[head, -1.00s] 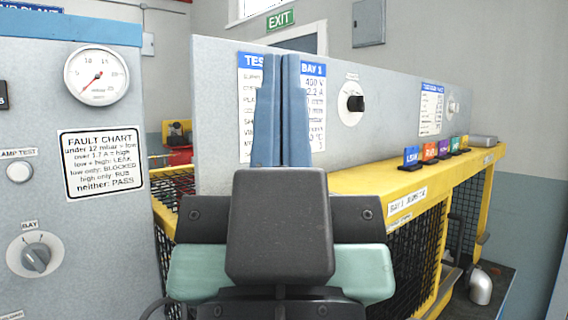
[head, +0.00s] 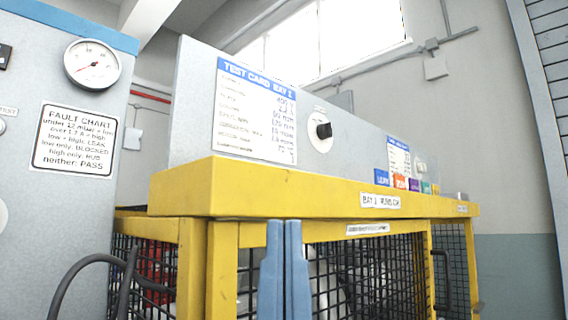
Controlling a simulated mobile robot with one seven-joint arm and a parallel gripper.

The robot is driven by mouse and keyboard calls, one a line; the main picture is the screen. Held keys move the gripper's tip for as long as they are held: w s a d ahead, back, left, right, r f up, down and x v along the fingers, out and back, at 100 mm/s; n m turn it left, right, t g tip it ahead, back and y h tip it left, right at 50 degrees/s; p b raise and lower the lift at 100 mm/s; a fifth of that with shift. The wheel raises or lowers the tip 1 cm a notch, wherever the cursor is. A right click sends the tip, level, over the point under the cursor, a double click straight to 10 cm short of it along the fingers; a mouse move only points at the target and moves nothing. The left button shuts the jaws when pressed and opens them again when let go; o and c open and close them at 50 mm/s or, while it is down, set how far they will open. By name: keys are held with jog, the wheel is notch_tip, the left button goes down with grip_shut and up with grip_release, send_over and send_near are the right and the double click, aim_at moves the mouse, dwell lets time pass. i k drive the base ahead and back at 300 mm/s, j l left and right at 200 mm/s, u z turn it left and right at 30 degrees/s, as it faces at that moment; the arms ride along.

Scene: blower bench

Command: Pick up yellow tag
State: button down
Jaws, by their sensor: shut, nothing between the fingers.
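The yellow tag (head: 436,189) is a tiny patch at the far right end of a row of coloured tags on the yellow bench top (head: 330,194). It is small and partly overlapped by the green tag (head: 426,188). My gripper (head: 284,222) has two blue fingers pressed together, pointing up, with nothing between them. It shows at the bottom of the head view, in front of the mesh cage below the bench top's front edge, well left of and lower than the yellow tag.
Blue (head: 382,178), orange (head: 400,182) and purple (head: 414,185) tags stand left of the green one. A grey panel with a test card (head: 256,112) and black knob (head: 324,131) rises behind them. A gauge cabinet (head: 60,190) stands at left. A dark cable (head: 82,262) hangs at lower left.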

aim_at(435, 188)
jog(key=k+l, duration=0.1)
jog(key=l, duration=0.55)
jog(key=k+l, duration=0.1)
jog(key=l, duration=1.2)
jog(key=k+l, duration=0.15)
jog(key=l, duration=0.55)
